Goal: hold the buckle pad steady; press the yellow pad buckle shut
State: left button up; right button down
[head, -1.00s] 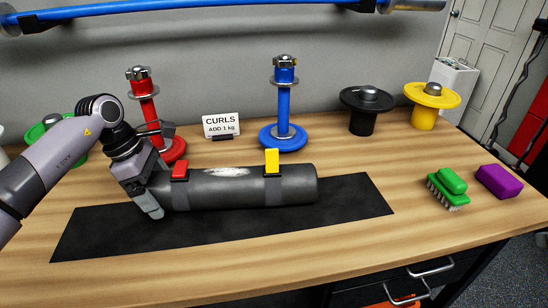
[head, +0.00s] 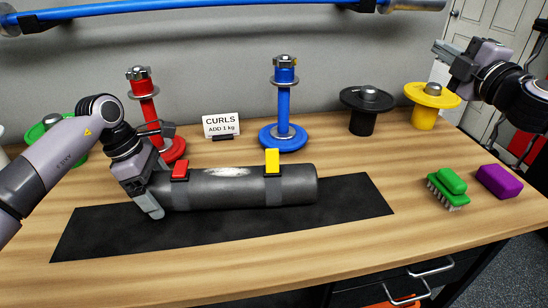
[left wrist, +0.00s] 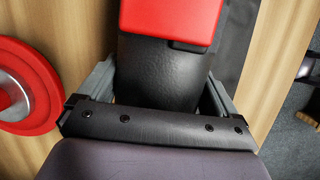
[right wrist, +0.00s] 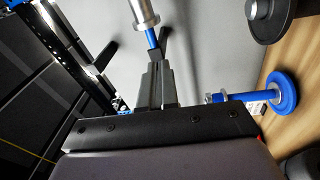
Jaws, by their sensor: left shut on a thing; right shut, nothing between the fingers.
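The buckle pad (head: 225,190) is a black roll lying lengthwise on a black mat (head: 340,200). Its yellow buckle (head: 272,160) stands upright on the right part of the pad. Its red buckle (head: 180,170) sits near the left end and fills the top of the left wrist view (left wrist: 175,20). My left gripper (head: 150,195) is shut on the pad's left end, one finger showing on its near side. My right gripper (head: 450,52) is shut and empty, raised at the upper right, well away from the pad. Its closed fingers show in the right wrist view (right wrist: 157,85).
Behind the pad stand a red post (head: 150,110), a blue post (head: 284,105) and a CURLS sign (head: 221,125). Black (head: 365,110) and yellow (head: 430,100) spools stand back right. A green brush (head: 447,187) and purple block (head: 499,181) lie at the right. A blue bar (head: 200,8) hangs above.

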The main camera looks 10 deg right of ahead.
jog(key=w+a+f+n+y, duration=0.1)
jog(key=a+f+n, duration=0.1)
jog(key=a+n, duration=0.35)
jog(key=w+a+f+n, duration=0.1)
jog(key=a+f+n, duration=0.1)
jog(key=a, duration=0.6)
jog(key=n+y, duration=0.1)
jog(key=n, duration=0.4)
send_over(273, 152)
jog(key=d, duration=0.6)
notch_tip(273, 152, down, 5)
jog(key=s+a+f+n+g+h, duration=0.2)
jog(key=s+a, duration=0.2)
jog(key=s, duration=0.4)
jog(key=s+a+f+n+g+h, duration=0.1)
jog(key=s+a+n+g+h, duration=0.1)
jog(key=s, duration=0.6)
jog(key=shift+s+a+f+n+h, duration=0.3)
jog(key=shift+a+h, duration=0.2)
jog(key=shift+a, duration=0.35)
jog(key=shift+w, duration=0.1)
jog(key=x, duration=1.4)
jog(key=shift+f, duration=0.3)
jog(key=shift+r+g, duration=0.1)
jog(key=shift+g, duration=0.3)
